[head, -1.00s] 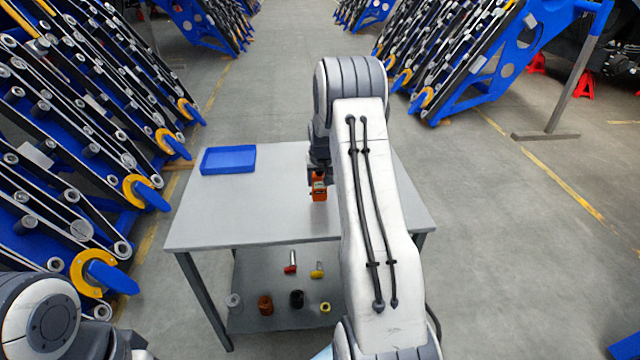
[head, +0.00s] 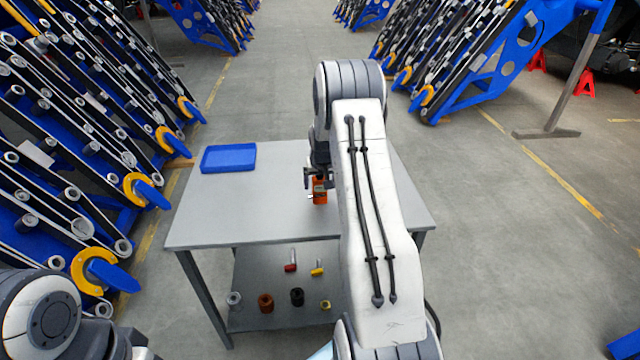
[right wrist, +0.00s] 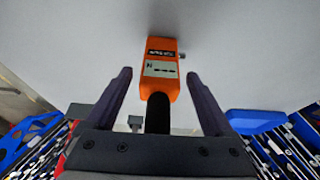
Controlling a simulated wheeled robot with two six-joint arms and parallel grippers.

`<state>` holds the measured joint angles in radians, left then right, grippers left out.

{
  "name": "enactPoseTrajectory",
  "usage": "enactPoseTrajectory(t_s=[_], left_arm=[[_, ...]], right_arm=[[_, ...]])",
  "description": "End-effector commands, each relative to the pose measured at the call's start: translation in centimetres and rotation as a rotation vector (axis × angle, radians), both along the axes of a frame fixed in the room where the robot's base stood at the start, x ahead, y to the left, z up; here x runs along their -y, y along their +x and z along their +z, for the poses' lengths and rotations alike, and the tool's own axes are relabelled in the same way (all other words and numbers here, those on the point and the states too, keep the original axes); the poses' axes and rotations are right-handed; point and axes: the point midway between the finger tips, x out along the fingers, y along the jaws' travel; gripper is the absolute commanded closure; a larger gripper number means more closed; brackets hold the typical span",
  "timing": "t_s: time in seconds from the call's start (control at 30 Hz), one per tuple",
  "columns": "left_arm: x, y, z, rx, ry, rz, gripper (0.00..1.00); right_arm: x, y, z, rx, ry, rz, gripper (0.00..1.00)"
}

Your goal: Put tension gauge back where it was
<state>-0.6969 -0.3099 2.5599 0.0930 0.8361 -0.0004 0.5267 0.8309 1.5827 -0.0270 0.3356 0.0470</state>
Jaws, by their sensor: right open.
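The tension gauge (head: 320,192) is orange with a label and a small display, and it rests on the grey table top, partly hidden by my right arm in the head view. In the right wrist view the gauge (right wrist: 160,70) shows with its black handle (right wrist: 158,112) between the two fingers. My right gripper (head: 312,180) is open around the handle, with gaps on both sides in the wrist view (right wrist: 158,80). My left arm shows at the lower left of the head view, but its gripper is out of view.
A blue tray (head: 228,158) lies at the table's back left corner. The grey table (head: 260,215) is otherwise clear to the left. Several small parts and tools stand on the lower shelf (head: 265,280). Blue racks with rollers (head: 60,160) line the left side.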

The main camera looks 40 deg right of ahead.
Motion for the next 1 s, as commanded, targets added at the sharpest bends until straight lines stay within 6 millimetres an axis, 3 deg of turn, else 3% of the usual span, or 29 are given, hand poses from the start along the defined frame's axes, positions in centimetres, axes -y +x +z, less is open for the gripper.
enactPoseTrajectory(t_s=[0.5, 0.7, 0.87, 0.97, 1.0], left_arm=[[0.0, 0.0, -0.8, 0.000, 0.000, 0.000, 0.08], [0.0, 0.0, -0.9, 0.000, 0.000, 0.000, 0.08], [0.0, 0.0, -0.9, 0.000, 0.000, 0.000, 0.08], [0.0, 0.0, -0.9, 0.000, 0.000, 0.000, 0.08], [0.0, 0.0, -0.9, 0.000, 0.000, 0.000, 0.08]], right_arm=[[-1.9, -3.1, 9.1, 0.003, -0.002, 0.000, 0.13], [-2.3, -3.7, 10.7, 0.001, -0.001, 0.000, 0.13], [-2.5, -3.8, 10.9, -0.001, 0.000, 0.003, 0.13], [-4.8, -3.6, 11.4, -0.006, 0.007, 0.041, 0.13], [-6.7, -3.5, 11.7, -0.012, 0.011, 0.074, 0.13]])
